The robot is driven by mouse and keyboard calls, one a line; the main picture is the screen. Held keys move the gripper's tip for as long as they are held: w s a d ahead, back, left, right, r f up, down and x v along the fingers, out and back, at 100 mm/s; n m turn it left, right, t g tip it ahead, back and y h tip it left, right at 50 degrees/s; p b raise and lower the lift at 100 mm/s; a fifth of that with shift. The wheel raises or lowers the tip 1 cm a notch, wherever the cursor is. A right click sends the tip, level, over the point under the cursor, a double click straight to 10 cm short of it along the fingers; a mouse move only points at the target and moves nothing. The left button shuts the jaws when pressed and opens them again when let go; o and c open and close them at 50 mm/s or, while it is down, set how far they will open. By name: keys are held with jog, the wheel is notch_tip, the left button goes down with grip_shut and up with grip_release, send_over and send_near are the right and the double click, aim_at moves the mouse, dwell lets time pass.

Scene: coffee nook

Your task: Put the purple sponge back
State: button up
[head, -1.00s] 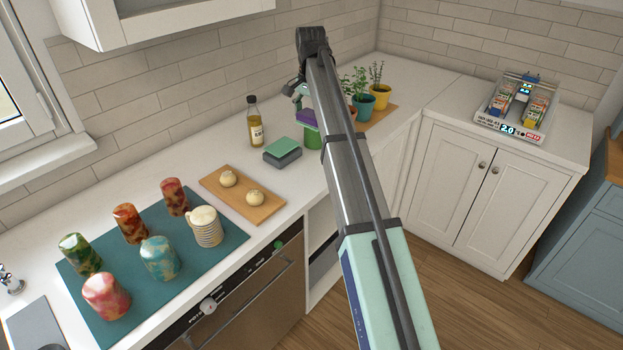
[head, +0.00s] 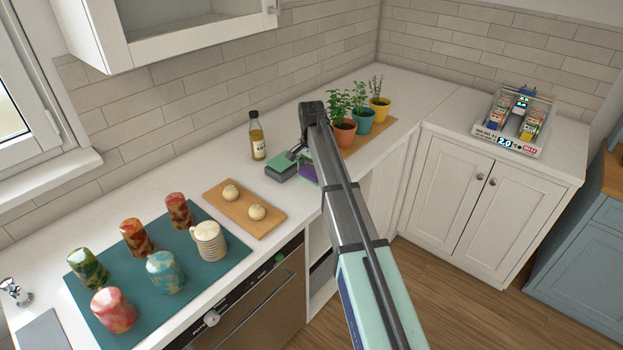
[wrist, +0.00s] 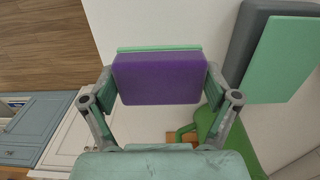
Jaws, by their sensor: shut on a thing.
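The purple sponge (wrist: 160,78), with a thin green layer along one edge, is held between the two fingers of my gripper (wrist: 160,84) in the wrist view. In the head view the sponge (head: 307,173) shows low over the counter, left of my arm, and my gripper (head: 299,157) is partly hidden. A grey block with a green top (head: 282,168) lies just left of the sponge; it also shows at upper right in the wrist view (wrist: 284,58). A green thing with a loop handle (wrist: 213,122) is close beside my right finger in the wrist view.
A bottle (head: 257,138) stands behind the grey block. Potted plants (head: 343,132) stand on a board to the right. A wooden board (head: 244,207) with two pale round pieces and a teal mat (head: 205,272) with several cups lie to the left.

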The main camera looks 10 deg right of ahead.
aim_at(311, 180)
jog(key=shift+f+p, duration=0.5)
jog(key=shift+f, duration=1.35)
jog(key=o, duration=0.9)
jog(key=shift+f, duration=0.1)
notch_tip(311, 180, up, 12)
jog(key=b, duration=0.3)
